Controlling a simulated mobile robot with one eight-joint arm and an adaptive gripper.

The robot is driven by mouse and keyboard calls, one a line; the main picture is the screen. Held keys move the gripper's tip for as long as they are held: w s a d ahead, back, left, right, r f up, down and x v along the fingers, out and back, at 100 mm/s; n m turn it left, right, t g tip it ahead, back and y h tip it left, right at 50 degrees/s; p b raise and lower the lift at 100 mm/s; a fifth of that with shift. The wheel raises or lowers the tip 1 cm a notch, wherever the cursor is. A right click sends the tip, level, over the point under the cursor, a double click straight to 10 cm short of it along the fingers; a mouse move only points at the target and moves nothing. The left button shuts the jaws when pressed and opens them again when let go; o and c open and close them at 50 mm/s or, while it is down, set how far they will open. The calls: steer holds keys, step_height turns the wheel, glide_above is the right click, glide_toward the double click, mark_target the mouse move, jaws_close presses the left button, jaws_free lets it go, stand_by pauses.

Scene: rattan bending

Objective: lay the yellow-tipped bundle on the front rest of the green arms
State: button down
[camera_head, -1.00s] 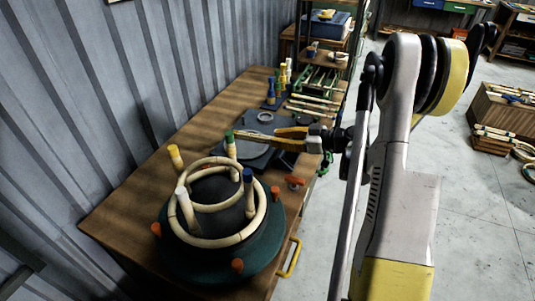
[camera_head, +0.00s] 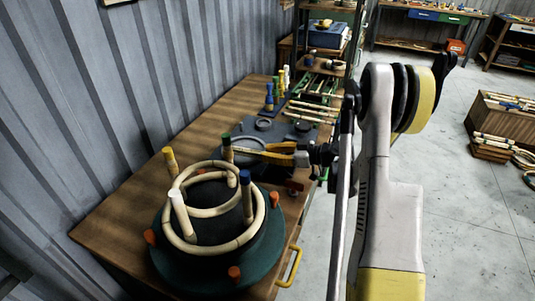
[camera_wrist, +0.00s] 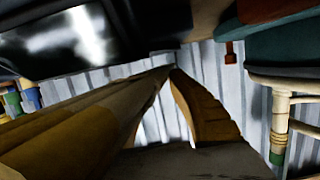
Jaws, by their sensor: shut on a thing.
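My gripper (camera_head: 262,151) points left over the bench, close to the green-tipped upright post (camera_head: 227,149). The gripper is well short of this rack in the head view.
A round dark form on a teal base (camera_head: 177,272) stands on the near bench, with a bent rattan ring (camera_head: 213,246) and colour-tipped posts around it. A dark plate (camera_head: 300,133) lies behind the gripper.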

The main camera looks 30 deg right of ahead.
steer(key=shift+f+b, duration=0.35)
steer(key=shift+f, duration=0.1)
steer(key=c, duration=1.3)
jaws_free()
steer(key=shift+c, duration=0.2)
steer(key=shift+r, duration=0.1)
